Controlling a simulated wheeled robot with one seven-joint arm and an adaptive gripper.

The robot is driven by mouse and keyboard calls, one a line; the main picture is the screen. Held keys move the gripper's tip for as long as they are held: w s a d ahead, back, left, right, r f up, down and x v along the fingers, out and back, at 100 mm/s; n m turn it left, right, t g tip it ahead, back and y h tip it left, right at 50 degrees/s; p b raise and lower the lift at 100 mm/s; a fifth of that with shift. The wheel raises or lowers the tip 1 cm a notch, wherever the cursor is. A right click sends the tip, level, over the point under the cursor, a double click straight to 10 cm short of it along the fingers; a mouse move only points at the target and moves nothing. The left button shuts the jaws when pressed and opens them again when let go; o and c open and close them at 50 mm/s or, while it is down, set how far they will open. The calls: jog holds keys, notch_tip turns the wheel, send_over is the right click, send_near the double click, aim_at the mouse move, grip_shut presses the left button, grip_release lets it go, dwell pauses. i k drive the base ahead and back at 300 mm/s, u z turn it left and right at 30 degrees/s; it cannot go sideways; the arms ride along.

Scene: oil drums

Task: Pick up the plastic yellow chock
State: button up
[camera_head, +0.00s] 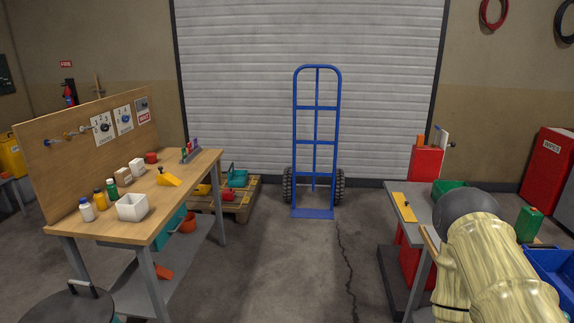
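A yellow wedge-shaped piece (168,180), which looks like the chock, lies on the wooden workbench (178,217) at left, near the bench's right edge. A small dark part shows at its upper left end. Nothing covers it. My arm shows only as a pale link with a dark joint at the lower right, far from the workbench. My gripper is out of view.
Near the chock are a white box (132,207), small bottles (87,210) and wooden blocks (136,167). A blue hand truck (317,142) stands mid-scene. A grey side table (398,192) stands right. The central floor is clear.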

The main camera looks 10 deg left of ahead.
aim_at(164, 178)
jog(key=u, duration=0.55)
jog(key=i, duration=1.7)
jog(key=u, duration=0.65)
